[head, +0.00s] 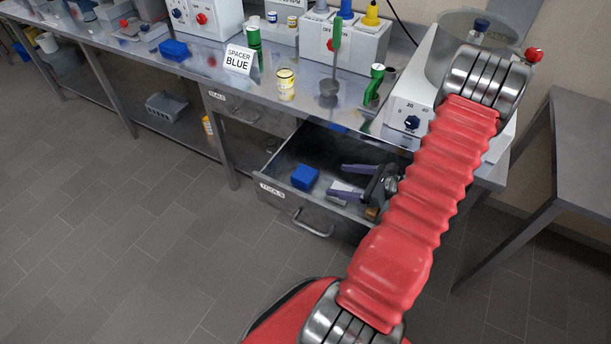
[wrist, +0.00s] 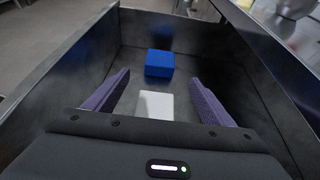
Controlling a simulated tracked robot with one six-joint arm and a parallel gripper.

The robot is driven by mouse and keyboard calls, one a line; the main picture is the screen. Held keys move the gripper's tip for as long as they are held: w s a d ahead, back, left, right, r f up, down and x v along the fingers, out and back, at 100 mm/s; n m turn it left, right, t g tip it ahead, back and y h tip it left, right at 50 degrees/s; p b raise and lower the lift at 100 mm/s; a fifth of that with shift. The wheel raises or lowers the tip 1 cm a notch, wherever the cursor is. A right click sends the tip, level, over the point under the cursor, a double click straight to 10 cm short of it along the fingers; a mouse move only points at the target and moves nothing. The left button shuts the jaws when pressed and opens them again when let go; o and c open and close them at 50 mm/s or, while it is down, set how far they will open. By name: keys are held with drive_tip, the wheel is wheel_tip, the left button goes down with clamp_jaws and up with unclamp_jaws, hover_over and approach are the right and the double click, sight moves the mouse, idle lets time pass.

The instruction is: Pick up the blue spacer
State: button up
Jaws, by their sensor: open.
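A blue block (head: 304,177), which looks like the blue spacer, lies on the floor of the open drawer (head: 290,208). In the wrist view this blue block (wrist: 159,63) sits ahead of my fingertips, roughly centred between them. My gripper (head: 337,181) is inside the drawer, to the right of the block in the head view. Its purple fingers (wrist: 160,78) are spread apart and touch nothing that I can see. A white block (wrist: 156,106) lies between the fingers, nearer the palm.
The drawer walls (wrist: 80,72) stand close on both sides of my gripper. The steel bench (head: 205,65) overhangs the drawer's back.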

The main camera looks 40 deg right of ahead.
sight(313, 176)
drive_tip(key=shift+x, duration=4.25)
drive_tip(key=shift+w+f, duration=0.1)
drive_tip(key=shift+x, duration=2.5)
drive_tip(key=shift+f, duration=0.1)
drive_tip(key=shift+c, duration=0.4)
drive_tip(key=c, duration=1.1)
drive_tip(key=shift+r, duration=5)
